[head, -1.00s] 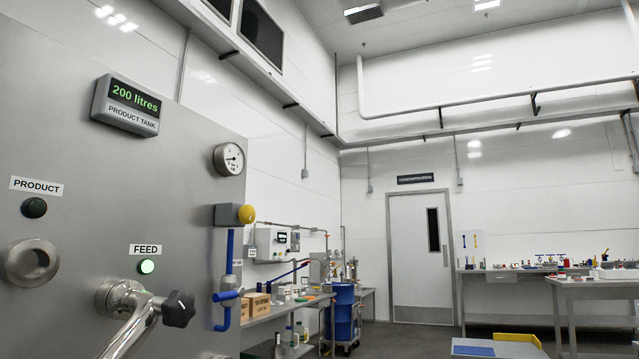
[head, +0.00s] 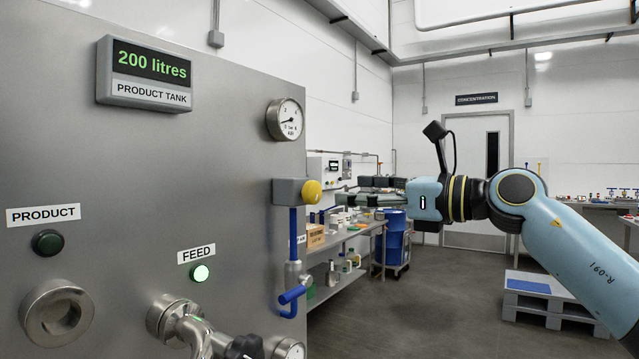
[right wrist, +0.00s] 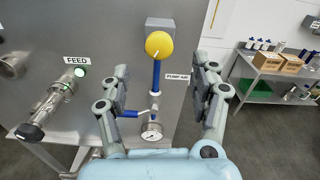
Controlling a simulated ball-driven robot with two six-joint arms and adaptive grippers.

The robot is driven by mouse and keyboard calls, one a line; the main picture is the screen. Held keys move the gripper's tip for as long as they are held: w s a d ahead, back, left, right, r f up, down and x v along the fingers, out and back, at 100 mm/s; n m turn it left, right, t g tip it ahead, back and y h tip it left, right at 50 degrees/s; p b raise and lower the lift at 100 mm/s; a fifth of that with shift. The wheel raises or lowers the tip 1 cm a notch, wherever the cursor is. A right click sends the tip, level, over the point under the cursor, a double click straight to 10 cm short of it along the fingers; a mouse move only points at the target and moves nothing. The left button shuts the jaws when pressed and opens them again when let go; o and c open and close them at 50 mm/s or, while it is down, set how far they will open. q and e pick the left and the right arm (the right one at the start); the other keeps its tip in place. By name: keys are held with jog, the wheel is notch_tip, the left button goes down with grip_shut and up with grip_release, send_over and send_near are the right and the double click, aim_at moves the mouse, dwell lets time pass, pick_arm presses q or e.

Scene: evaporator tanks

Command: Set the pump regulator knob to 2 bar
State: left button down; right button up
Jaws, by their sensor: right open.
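The yellow regulator knob (head: 311,192) sits on the right side of a grey block on the steel panel, with a blue pipe (head: 293,233) below it. A round pressure gauge (head: 285,120) is above; its needle is too small to read surely. My right gripper (head: 345,198) points left at the knob, close to it in the head view. In the right wrist view the knob (right wrist: 159,44) is ahead, between and beyond the open fingers (right wrist: 160,92), apart from them. A white mark shows on the knob. My left gripper is not in view.
The panel (head: 200,180) carries a lit FEED lamp (head: 200,273), a PRODUCT lamp (head: 47,243) and a tank display (head: 148,75). Floor between is clear.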

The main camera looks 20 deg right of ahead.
aim_at(318, 191)
jog(key=p+x, duration=0.1)
jog(key=x, duration=0.6)
jog(key=shift+a+r+p, duration=0.1)
jog(key=shift+a+p, duration=0.05)
jog(key=shift+p, duration=0.2)
jog(key=shift+w+a, duration=0.2)
jog(key=shift+w, duration=0.1)
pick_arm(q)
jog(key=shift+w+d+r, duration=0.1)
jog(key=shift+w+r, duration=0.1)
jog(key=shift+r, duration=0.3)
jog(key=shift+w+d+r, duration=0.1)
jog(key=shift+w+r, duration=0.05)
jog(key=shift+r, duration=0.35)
